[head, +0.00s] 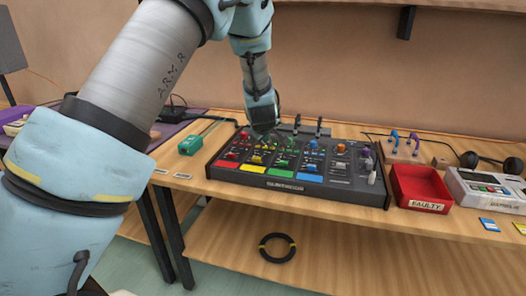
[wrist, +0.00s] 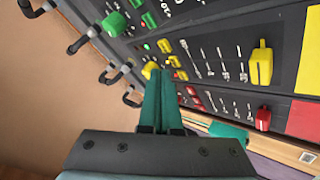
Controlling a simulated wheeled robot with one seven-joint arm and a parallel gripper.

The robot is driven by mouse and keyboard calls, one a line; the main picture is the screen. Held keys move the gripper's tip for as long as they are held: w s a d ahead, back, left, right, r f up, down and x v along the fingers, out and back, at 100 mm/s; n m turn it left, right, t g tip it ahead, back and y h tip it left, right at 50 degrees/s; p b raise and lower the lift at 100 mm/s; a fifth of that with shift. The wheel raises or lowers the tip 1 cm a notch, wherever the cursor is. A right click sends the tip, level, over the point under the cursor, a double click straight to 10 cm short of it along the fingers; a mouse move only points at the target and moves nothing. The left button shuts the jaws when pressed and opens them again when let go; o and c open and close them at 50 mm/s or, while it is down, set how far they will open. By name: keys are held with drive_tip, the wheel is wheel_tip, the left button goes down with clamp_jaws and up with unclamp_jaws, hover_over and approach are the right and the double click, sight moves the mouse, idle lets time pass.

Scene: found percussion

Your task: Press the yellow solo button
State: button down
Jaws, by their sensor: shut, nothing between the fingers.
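The mixing console (head: 300,190) stands on the wooden bench with coloured channel strips. It fills the upper right of the wrist view (wrist: 215,20). My gripper (wrist: 158,72) is shut and empty, its green fingers over the console's back part at the red and yellow strips. A yellow knob (wrist: 149,70) is partly hidden behind the fingertips. I cannot tell whether the fingers touch anything. In the head view my gripper's body (head: 263,110) hangs over the console's back edge.
The yellow fader cap (wrist: 261,62) and red fader cap (wrist: 263,118) stand up from the panel. Cable plugs (wrist: 82,40) stick out along its back edge.

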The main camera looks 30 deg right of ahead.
wheel_tip(320, 180, up, 6)
drive_tip(key=p, duration=0.5)
idle(0.5)
drive_tip(key=s+a+r+m+g+y, duration=0.1)
drive_tip(key=a, duration=1.1)
drive_tip(key=s+a+r+g+y, duration=0.1)
drive_tip(key=a+g, duration=0.1)
drive_tip(key=a, duration=1)
drive_tip(key=s+a+r+m+g+y, duration=0.1)
drive_tip(key=s+a+m+g+y, duration=0.1)
drive_tip(key=s+a, duration=1.4)
drive_tip(key=a+m+g, duration=0.1)
drive_tip(key=a, duration=0.3)
drive_tip(key=shift+s+a+r+y, duration=0.15)
drive_tip(key=shift+s+a+y, duration=0.05)
drive_tip(key=shift+s+y, duration=0.1)
